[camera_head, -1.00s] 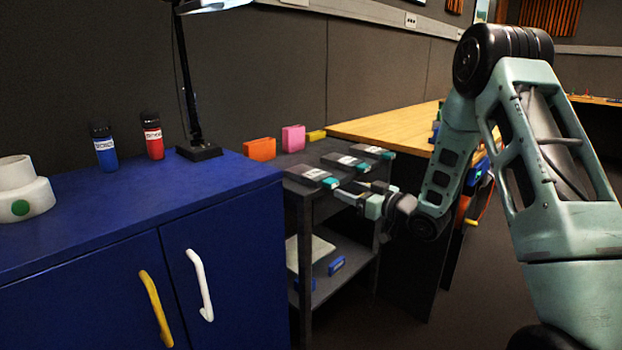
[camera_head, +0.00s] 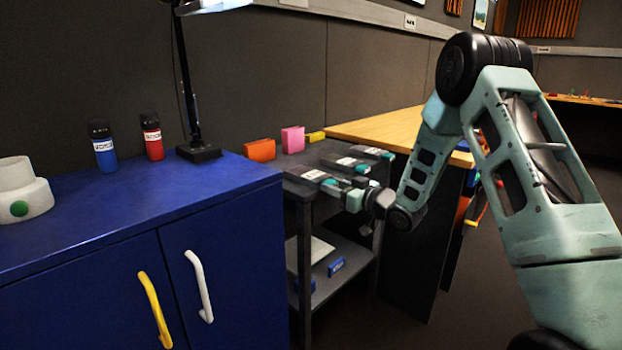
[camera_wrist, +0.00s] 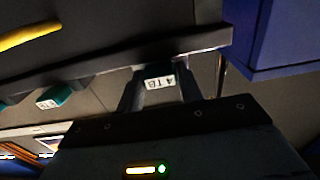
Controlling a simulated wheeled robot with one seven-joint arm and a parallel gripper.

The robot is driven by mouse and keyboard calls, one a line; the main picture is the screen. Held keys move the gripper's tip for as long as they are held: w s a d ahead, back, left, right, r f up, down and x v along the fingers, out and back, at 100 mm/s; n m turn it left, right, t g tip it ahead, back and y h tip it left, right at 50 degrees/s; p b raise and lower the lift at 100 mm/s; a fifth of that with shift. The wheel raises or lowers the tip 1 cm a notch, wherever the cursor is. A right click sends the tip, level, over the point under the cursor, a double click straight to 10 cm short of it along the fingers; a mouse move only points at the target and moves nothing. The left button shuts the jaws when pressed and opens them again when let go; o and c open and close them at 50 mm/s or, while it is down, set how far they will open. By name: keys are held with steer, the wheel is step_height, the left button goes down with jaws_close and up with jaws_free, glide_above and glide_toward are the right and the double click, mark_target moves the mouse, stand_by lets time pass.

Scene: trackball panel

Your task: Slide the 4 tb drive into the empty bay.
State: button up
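In the wrist view a white 4 TB label (camera_wrist: 160,82) shows upside down on the front end of the drive, between the two fingers of my gripper (camera_wrist: 160,90). The fingers stand apart, one on each side of that end; whether they press on it is unclear. In the head view my gripper (camera_head: 340,190) is at the teal end (camera_head: 332,182) of the nearest dark unit (camera_head: 310,174) on the grey cart. Two similar dark units with white labels (camera_head: 346,161) and teal ends stand behind it. I cannot make out an empty bay.
The grey cart has orange (camera_head: 259,149), pink (camera_head: 293,139) and yellow (camera_head: 315,135) items at its back. Its lower shelf holds a blue item (camera_head: 336,267). A blue cabinet (camera_head: 235,230) stands close on the left, a wooden table (camera_head: 380,124) behind right.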

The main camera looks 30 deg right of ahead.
steer(key=shift+r, duration=0.1)
stand_by(0.3)
step_height(320, 180, up, 3)
steer(key=shift+f+p, duration=0.1)
steer(key=shift+p, duration=0.95)
